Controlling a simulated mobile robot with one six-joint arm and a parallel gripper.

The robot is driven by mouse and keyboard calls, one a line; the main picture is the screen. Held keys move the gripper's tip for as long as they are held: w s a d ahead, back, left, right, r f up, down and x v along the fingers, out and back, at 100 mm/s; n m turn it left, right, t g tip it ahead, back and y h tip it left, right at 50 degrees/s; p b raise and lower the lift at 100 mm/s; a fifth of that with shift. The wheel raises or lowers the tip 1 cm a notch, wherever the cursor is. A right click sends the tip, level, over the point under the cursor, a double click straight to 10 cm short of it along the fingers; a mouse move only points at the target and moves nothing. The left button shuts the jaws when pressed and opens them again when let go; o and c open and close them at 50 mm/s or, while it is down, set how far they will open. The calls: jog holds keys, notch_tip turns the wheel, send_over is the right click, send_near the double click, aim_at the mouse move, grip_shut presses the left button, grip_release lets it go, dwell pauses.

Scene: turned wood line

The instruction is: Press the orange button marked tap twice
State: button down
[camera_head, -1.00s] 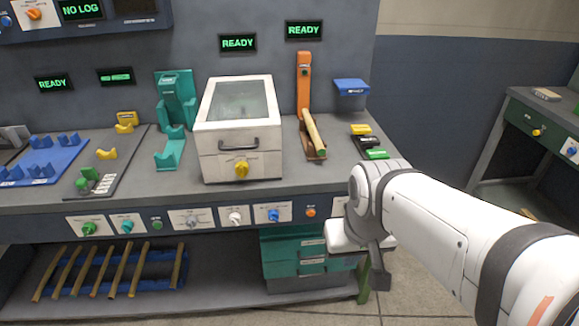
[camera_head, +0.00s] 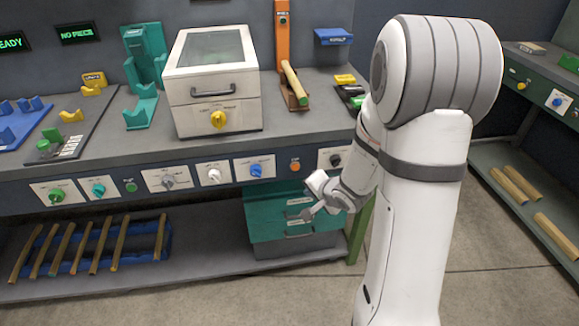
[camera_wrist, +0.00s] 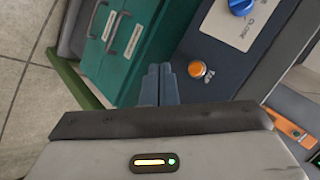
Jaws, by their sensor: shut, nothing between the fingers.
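The orange button (camera_head: 295,165) is on the dark front panel of the bench, between the blue knob and a dark knob. It also shows in the wrist view (camera_wrist: 197,69), with a small label beside it that is too small to read. My gripper (camera_wrist: 159,70) is shut and empty, its fingers together just left of the orange button in the wrist picture. I cannot tell how far the fingertips are from the panel. In the head view my gripper (camera_head: 308,212) is small and low, below the panel and in front of the green drawers.
A blue knob (camera_head: 256,170) and a dark knob (camera_head: 336,160) flank the button. Green drawers (camera_head: 262,222) with handles stand under the bench. A green leg (camera_head: 359,232) is close by. A wooden piece (camera_head: 295,84) lies at the orange stand (camera_head: 282,40). The floor in front is clear.

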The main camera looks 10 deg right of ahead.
aim_at(295, 167)
jog(key=shift+a+f+m+y, duration=0.4)
jog(key=shift+a+f, duration=0.15)
jog(key=shift+f, duration=0.2)
jog(key=shift+w, duration=0.2)
jog(key=w+p, duration=0.1)
jog(key=w, duration=0.7)
jog(key=shift+w+p, duration=0.25)
jog(key=shift+p, duration=0.1)
jog(key=shift+w+r+p, duration=0.1)
jog(key=shift+w+p, duration=0.05)
jog(key=shift+p, duration=0.2)
dwell(1.1)
jog(key=shift+w, duration=0.3)
